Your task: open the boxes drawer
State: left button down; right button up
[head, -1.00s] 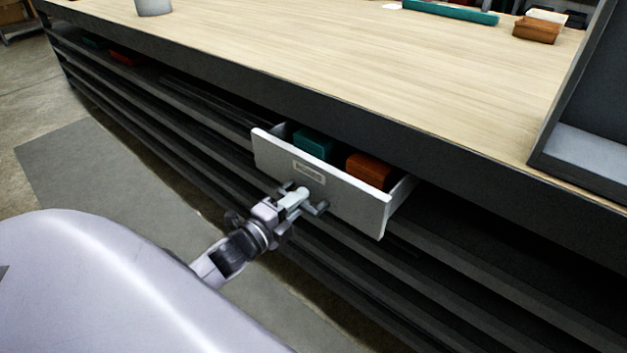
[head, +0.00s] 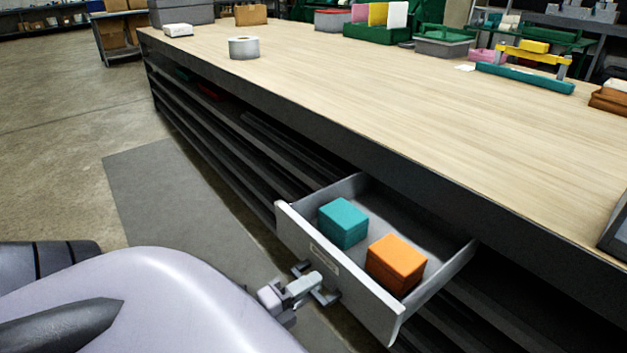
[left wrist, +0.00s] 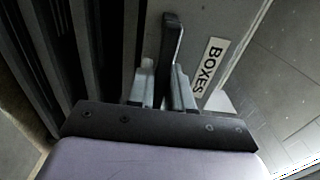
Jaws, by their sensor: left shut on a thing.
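The boxes drawer (head: 351,287) is pulled well out from under the workbench, with its inside open to view. A teal box (head: 343,222) and an orange box (head: 396,263) sit in it. My left gripper (head: 318,287) is at the drawer's front, shut on the drawer handle (left wrist: 172,60). In the left wrist view, the label reading BOXES (left wrist: 209,67) shows on the drawer front beside the fingers. My right gripper is not in view.
The workbench (head: 400,120) has a wooden top and dark open shelves below. A tape roll (head: 243,48), a teal tool with a yellow handle (head: 525,78) and bins stand on it. A grey mat (head: 180,200) lies on the floor beside the bench.

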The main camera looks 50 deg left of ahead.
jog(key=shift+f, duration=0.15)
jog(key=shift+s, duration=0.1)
pick_arm(q)
jog(key=c, duration=1.1)
grip_release()
jog(key=shift+s, duration=0.1)
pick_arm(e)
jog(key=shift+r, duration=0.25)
pick_arm(q)
jog(key=shift+s+a+p, duration=0.15)
jog(key=shift+s+p, duration=0.05)
jog(key=shift+s, duration=1.55)
jog(key=shift+s+a+p, duration=0.15)
jog(key=shift+s+p, duration=0.05)
jog(key=shift+s, duration=1.55)
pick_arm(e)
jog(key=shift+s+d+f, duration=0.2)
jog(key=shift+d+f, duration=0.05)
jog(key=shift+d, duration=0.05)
